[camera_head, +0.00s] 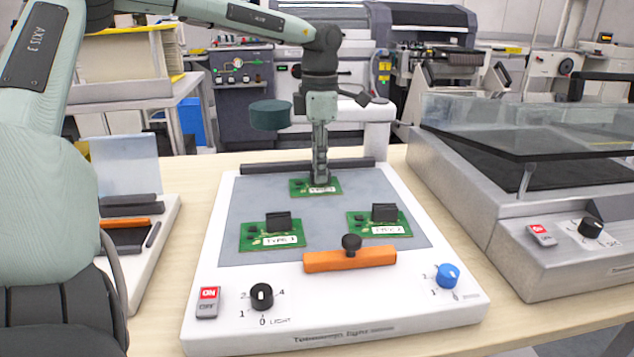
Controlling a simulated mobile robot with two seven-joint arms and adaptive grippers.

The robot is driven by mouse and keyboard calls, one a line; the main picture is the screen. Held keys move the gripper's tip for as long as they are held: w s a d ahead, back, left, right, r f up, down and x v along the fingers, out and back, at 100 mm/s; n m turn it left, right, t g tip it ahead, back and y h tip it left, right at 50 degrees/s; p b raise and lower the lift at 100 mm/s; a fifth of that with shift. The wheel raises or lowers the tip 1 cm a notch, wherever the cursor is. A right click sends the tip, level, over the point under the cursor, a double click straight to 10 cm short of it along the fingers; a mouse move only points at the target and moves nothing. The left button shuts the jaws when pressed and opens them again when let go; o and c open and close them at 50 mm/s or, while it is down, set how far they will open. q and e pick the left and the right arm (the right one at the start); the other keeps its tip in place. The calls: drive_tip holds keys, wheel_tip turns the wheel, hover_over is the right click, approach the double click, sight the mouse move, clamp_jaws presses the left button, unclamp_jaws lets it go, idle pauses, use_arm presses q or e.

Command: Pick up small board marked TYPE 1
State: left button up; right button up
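A small green board marked TYPE 1 (258,237) lies at the front left of the grey work surface (330,228), with a black block standing on it. A second green board, its label seeming to read TYPE 2 (362,228), lies to its right. A third green board (299,188) lies at the back; its label is too small to read. My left gripper (320,180) points down over this back board, behind and to the right of the TYPE 1 board. Its fingers look narrow and hide part of the back board; I cannot tell whether they hold anything. My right gripper is out of view.
The white machine (350,318) has an orange bar (325,262) with a black knob at its front, plus a black dial (262,296) and a blue dial (447,275). A metal machine with a glass lid (530,130) stands to the right. Another device (150,270) stands left.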

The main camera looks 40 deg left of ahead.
use_arm(q)
clamp_jaws()
drive_tip(key=shift+r, duration=0.1)
